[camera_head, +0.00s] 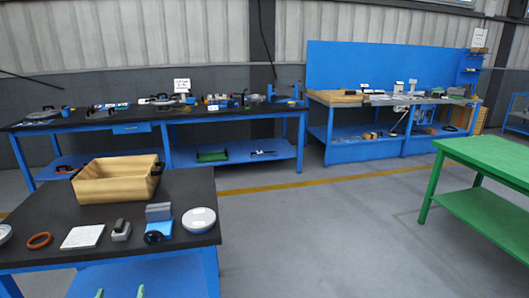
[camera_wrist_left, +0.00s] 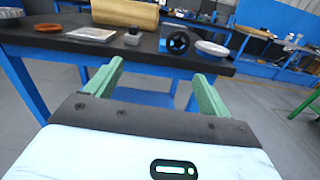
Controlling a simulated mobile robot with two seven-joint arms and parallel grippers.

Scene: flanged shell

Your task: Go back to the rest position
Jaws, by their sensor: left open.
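My left gripper (camera_head: 120,292) shows only as two green fingertips at the bottom edge of the head view, in front of the near blue table (camera_head: 110,263). In the left wrist view the gripper (camera_wrist_left: 157,70) has its two green fingers wide apart with nothing between them. It is apart from the table, in front of and below its black top. The table also shows in the left wrist view (camera_wrist_left: 90,50), past the fingers. My right gripper is in neither view.
On the near table are a tan bin (camera_head: 115,190), an orange ring (camera_head: 39,240), a white plate (camera_head: 82,237), grey blocks (camera_head: 158,211), a black wheel (camera_head: 158,230) and a round pale disc (camera_head: 198,219). A green table (camera_head: 490,155) stands right. The floor (camera_head: 320,235) between is clear.

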